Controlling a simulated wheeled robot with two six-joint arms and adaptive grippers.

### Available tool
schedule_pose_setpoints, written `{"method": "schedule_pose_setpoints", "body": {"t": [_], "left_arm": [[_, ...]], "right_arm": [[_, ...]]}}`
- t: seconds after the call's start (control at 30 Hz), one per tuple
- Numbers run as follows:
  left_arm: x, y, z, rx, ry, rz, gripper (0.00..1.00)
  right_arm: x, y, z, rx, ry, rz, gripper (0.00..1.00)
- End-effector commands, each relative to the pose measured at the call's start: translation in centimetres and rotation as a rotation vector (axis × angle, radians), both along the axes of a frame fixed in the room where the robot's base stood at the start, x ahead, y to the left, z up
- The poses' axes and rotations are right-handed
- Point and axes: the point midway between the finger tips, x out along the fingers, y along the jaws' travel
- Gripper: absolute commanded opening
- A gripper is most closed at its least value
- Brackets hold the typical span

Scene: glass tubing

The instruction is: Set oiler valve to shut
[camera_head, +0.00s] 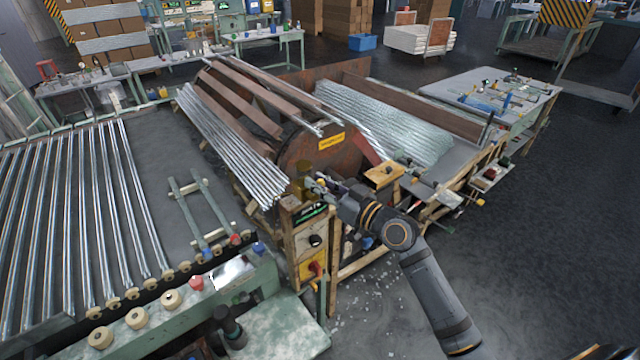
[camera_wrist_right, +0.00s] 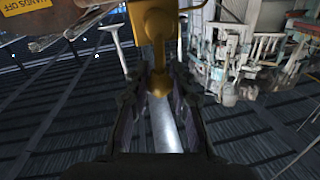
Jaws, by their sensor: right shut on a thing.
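The oiler valve (camera_head: 303,184) is a small brass-yellow fitting on top of a wooden post box beside the big rusty drum. In the right wrist view, its yellow body (camera_wrist_right: 157,22) fills the top middle, with a rounded brass joint (camera_wrist_right: 159,84) below it. A pale metal lever (camera_wrist_right: 165,128) runs from this joint toward the camera, between the fingers. My right gripper (camera_head: 318,184) reaches the valve from the right, and in the wrist view its fingers (camera_wrist_right: 160,96) are on both sides of the lever. The exact contact is dark. My left gripper is not in view.
The rusty drum (camera_head: 310,152) with a yellow label stands just behind the valve. Glass tubes (camera_head: 228,145) lie on its left side, ends near the valve. The control box (camera_head: 316,243) is below. A tube conveyor (camera_head: 85,215) is at left; open floor (camera_head: 540,250) is at right.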

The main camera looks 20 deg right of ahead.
Motion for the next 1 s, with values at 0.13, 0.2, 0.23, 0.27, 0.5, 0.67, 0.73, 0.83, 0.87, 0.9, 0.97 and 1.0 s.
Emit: {"method": "schedule_pose_setpoints", "body": {"t": [0.13,0.2,0.23,0.27,0.5,0.67,0.73,0.83,0.87,0.9,0.97,1.0], "left_arm": [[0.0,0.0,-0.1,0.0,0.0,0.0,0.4],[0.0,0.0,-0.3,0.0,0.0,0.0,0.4],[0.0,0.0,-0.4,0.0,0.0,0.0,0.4],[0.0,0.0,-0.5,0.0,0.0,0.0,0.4],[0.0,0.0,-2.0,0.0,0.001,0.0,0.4],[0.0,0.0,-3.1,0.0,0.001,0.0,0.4],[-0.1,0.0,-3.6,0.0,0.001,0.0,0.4],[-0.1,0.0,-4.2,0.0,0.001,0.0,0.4],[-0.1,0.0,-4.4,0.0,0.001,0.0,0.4],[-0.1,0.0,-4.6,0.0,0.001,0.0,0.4],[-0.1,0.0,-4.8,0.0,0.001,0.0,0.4],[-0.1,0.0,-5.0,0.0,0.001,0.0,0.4]], "right_arm": [[0.0,0.0,-0.1,0.007,0.003,0.0,0.0],[0.0,-0.1,-0.1,0.02,0.007,0.001,0.0],[0.1,-0.2,-0.2,0.027,0.011,0.0,0.0],[0.1,-0.2,-0.2,0.036,0.013,0.0,0.0],[0.3,-0.9,-0.7,0.17,0.063,0.0,0.0],[0.5,-1.5,-1.0,0.305,0.113,0.0,0.0],[0.6,-1.8,-1.2,0.366,0.136,0.0,0.0],[0.8,-2.2,-1.4,0.458,0.169,0.0,0.0],[0.8,-2.3,-1.5,0.485,0.179,-0.001,0.0],[0.9,-2.4,-1.6,0.521,0.192,-0.001,0.0],[0.9,-2.6,-1.8,0.574,0.212,-0.001,0.0],[1.0,-2.8,-1.9,0.61,0.225,-0.001,0.0]]}}
